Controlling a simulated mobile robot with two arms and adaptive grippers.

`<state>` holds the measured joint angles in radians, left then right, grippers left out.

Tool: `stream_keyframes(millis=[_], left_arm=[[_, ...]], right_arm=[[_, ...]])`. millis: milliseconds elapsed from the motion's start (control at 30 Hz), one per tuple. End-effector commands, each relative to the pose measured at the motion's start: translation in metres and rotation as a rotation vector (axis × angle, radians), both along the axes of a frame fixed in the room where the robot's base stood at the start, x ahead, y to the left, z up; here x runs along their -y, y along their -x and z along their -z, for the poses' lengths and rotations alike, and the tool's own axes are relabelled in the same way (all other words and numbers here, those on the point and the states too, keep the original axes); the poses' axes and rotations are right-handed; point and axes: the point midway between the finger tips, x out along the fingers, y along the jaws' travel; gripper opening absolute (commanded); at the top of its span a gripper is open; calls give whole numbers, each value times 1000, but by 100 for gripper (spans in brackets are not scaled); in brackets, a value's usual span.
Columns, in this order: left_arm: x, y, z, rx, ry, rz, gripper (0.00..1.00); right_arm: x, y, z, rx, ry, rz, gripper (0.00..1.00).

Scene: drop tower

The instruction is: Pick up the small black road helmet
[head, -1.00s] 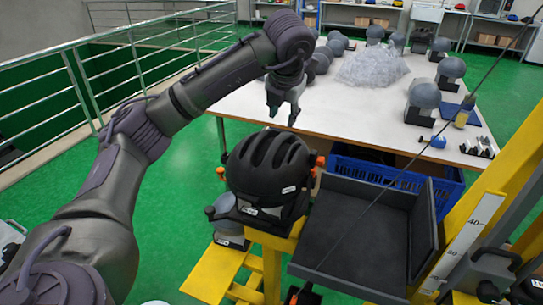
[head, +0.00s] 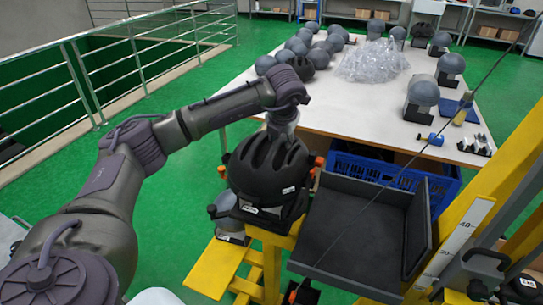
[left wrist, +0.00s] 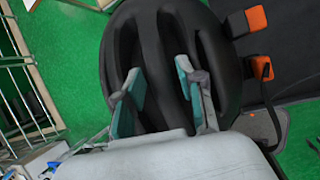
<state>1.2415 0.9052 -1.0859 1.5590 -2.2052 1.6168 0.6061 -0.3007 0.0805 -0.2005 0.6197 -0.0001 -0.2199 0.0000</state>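A black vented road helmet (head: 266,172) sits on a headform on the yellow stand, its shell upward and white labels on its lower edge. My left gripper (head: 283,122) is at the far upper side of this helmet, pointing down; its fingertips are hidden in the head view. In the left wrist view, the gripper's two teal-padded fingers (left wrist: 159,70) are apart over the black shell (left wrist: 165,45), with a rib of the helmet between them. Contact cannot be told. My right gripper is not in view.
Orange-tipped clamps (head: 317,162) flank the helmet. A black padded tray (head: 360,228) and the yellow tower post (head: 470,222) stand to the right. A blue crate (head: 385,182) is under the table. Several grey headforms and a clear plastic heap (head: 372,62) are on the table (head: 345,108).

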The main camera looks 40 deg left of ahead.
Motion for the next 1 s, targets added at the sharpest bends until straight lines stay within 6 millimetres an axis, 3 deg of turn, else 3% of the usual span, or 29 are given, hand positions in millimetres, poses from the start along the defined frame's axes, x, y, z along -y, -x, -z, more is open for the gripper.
stream_keyframes(millis=[33,267,767,1000], left_arm=[[0,0,0,0,0,0,37],[0,0,0,1,0,0,0],[0,0,-3,3,0,0,0],[1,-2,-37,9,2,0,0]], right_arm=[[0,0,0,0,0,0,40],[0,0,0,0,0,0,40],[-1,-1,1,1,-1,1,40],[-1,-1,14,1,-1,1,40]])
